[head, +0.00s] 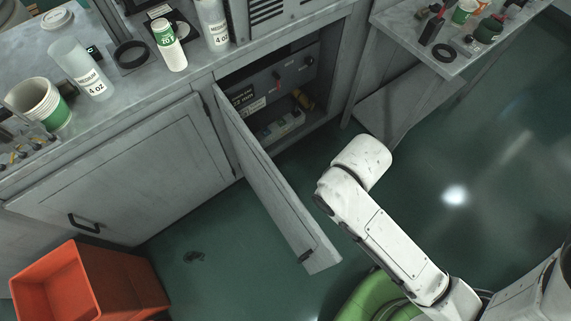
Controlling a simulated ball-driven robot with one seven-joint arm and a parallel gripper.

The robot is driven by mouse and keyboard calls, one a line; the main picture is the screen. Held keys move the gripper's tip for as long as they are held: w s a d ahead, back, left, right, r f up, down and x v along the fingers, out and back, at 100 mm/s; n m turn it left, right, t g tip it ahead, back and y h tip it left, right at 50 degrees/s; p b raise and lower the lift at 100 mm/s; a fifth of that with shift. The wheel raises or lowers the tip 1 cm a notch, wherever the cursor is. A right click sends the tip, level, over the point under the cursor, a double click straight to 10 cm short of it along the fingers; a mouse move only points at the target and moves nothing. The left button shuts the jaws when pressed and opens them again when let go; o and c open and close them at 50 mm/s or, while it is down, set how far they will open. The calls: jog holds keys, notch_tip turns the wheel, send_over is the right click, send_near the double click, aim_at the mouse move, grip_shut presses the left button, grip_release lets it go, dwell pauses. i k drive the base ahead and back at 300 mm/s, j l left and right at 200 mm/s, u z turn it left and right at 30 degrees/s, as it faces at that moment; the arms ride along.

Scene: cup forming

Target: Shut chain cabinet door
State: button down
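The chain cabinet door (275,185) is a grey panel standing wide open, swung out from the counter front over the floor. Its small dark handle (306,257) is near the free end at the bottom. The cabinet's opening (270,95) shows a panel with labels and knobs, and some items on the floor inside. My white arm reaches up from the lower right and its rounded joint is to the right of the door, with a gap seen between them. My gripper does not show in the head view.
An orange bin (85,285) stands on the floor at lower left. A closed cabinet door (135,175) is left of the opening. Cups and bottles stand on the counter (120,105). A side table (415,40) is at upper right. The green floor (480,170) is clear at right.

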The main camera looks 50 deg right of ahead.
aim_at(313, 249)
jog(key=j+z, duration=0.2)
jog(key=j, duration=0.65)
jog(key=j+z, duration=0.15)
jog(key=j, duration=0.75)
jog(key=k+j+z, duration=0.2)
jog(key=j, duration=0.65)
jog(key=i, duration=0.1)
